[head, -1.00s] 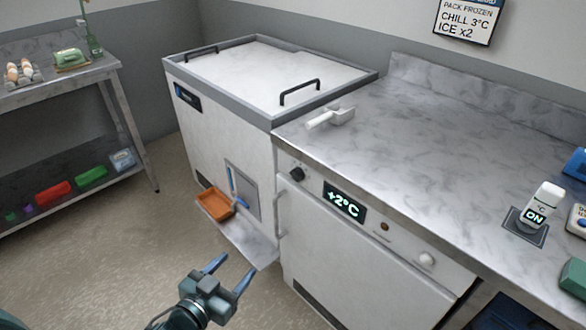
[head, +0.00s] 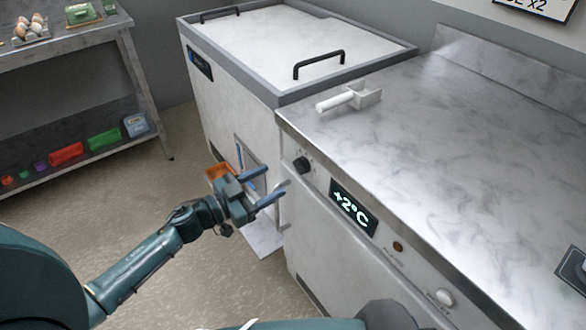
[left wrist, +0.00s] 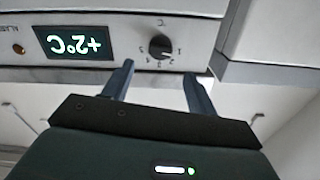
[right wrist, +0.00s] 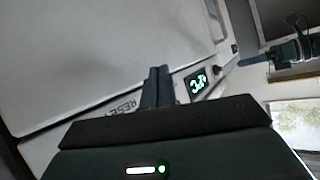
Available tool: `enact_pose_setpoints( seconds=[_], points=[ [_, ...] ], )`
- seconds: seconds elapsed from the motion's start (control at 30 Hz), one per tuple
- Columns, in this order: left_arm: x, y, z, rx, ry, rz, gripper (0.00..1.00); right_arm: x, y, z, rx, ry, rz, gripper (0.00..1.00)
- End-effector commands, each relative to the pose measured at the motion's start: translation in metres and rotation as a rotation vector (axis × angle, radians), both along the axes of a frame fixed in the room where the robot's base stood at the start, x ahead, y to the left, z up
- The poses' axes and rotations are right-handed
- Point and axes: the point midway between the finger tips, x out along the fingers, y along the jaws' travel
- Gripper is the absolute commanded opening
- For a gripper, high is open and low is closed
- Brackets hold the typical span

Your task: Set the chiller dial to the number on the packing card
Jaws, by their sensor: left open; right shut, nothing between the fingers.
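The chiller dial (head: 302,165) is a small black knob on the chiller's front panel, left of the lit display (head: 353,207) that reads +2°C. The dial (left wrist: 160,46) also shows in the left wrist view with numbers around it, upside down, beyond the fingertips. My left gripper (head: 276,184) is open and empty, in front of the panel, a little left of and below the dial, apart from it. My right gripper (right wrist: 159,72) is shut and empty near the panel's reset end. The packing card (head: 536,8) is cut off at the top; only part of its ICE x2 line shows.
A chest freezer (head: 270,50) with black handles stands left of the chiller. A shelf (head: 85,170) with colored boxes stands far left.

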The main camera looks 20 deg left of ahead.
Motion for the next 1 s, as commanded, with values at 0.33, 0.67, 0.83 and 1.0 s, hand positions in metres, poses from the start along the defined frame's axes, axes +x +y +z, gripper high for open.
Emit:
enact_pose_setpoints(
  seconds=[0.33, 0.67, 0.83, 1.0],
  points=[
    [0.05, -0.038, 0.0, -0.002, 0.0, 0.002, 0.58, 0.0, 0.0, -0.002, 0.002, 0.001, -0.001, 0.0],
    [0.059, -0.046, 0.0, 0.0, 0.001, 0.001, 0.58, 0.0, 0.0, -0.003, 0.004, 0.002, -0.003, 0.0],
    [0.059, -0.046, 0.0, 0.0, 0.001, 0.001, 0.54, 0.001, -0.001, -0.002, 0.003, 0.001, -0.004, 0.0],
    [0.059, -0.046, 0.0, 0.0, 0.001, 0.002, 0.4, 0.001, -0.001, -0.002, 0.003, -0.001, -0.004, 0.0]
  ],
)
